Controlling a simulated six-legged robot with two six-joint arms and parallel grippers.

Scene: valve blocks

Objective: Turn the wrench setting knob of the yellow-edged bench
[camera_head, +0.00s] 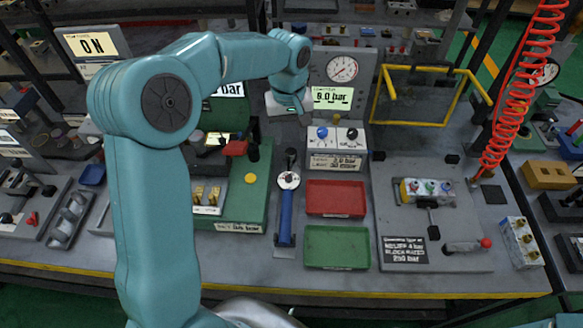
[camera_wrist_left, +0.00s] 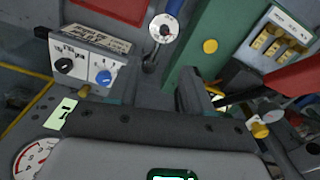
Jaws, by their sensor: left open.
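A two-knob box (camera_head: 337,140) stands on the grey bench, with a blue knob (camera_head: 322,132) on its left and a black knob (camera_head: 352,134) on its right. Both knobs also show in the left wrist view, the blue one (camera_wrist_left: 103,77) nearer my fingers than the black one (camera_wrist_left: 64,65). The box's small label is too blurred to read surely. A blue-handled wrench (camera_head: 286,215) with a round white dial lies left of the red tray. My left gripper (camera_wrist_left: 155,90) is open and empty, beside the box and touching neither knob. My right gripper is out of view.
A red tray (camera_head: 336,198) and a green tray (camera_head: 337,247) lie in front of the box. A pressure gauge panel (camera_head: 343,70) stands behind it. A green block (camera_head: 245,195) is at left. A yellow frame (camera_head: 422,123) and red coiled hose (camera_head: 510,100) are at right.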

